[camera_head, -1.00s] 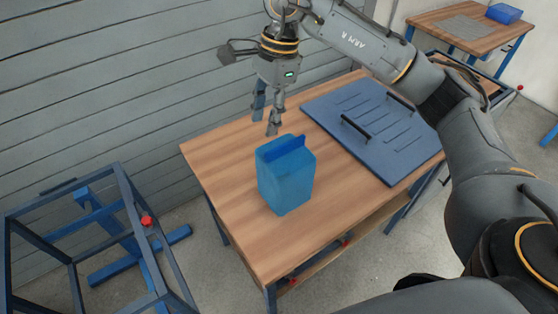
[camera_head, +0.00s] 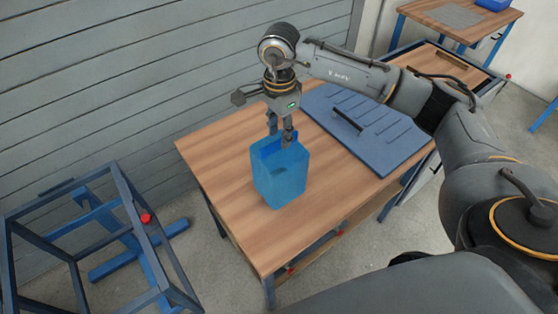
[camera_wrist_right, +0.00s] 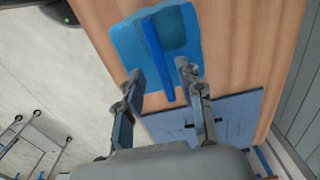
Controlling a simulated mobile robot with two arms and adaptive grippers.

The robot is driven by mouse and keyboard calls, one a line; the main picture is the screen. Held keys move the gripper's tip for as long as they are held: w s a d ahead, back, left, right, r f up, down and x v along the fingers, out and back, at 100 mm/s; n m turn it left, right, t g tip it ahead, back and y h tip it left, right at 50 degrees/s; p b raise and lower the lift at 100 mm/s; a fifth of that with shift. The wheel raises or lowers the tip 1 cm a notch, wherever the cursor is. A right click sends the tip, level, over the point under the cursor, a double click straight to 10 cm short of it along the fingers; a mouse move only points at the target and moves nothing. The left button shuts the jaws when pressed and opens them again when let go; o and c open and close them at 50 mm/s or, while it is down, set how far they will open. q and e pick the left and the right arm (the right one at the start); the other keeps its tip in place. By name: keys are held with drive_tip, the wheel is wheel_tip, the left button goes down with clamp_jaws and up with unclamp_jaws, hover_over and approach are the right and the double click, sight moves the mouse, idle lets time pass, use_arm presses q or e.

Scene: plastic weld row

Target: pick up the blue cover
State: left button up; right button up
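The blue cover (camera_head: 280,180), a box-like piece with a raised upright fin and a hollow in its top, stands on the wooden table (camera_head: 225,215). It also shows in the right wrist view, with the cover (camera_wrist_right: 190,60) at the top and its fin (camera_wrist_right: 158,60) running between my fingers. My right gripper (camera_head: 280,130) is just above the cover, pointing down. In the wrist view the gripper (camera_wrist_right: 157,72) is open, one finger on each side of the fin, with gaps visible. My left gripper is not in view.
A flat blue louvred panel (camera_head: 375,135) with a black handle lies behind and right of the cover. A blue metal frame (camera_head: 130,215) with a red knob stands at the left. Another wooden table (camera_head: 465,18) is at the back right. The table's front is clear.

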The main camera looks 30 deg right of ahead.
drive_tip(key=shift+w+f, duration=0.1)
drive_tip(key=shift+f, duration=1.3)
clamp_jaws()
drive_tip(key=shift+r, duration=0.15)
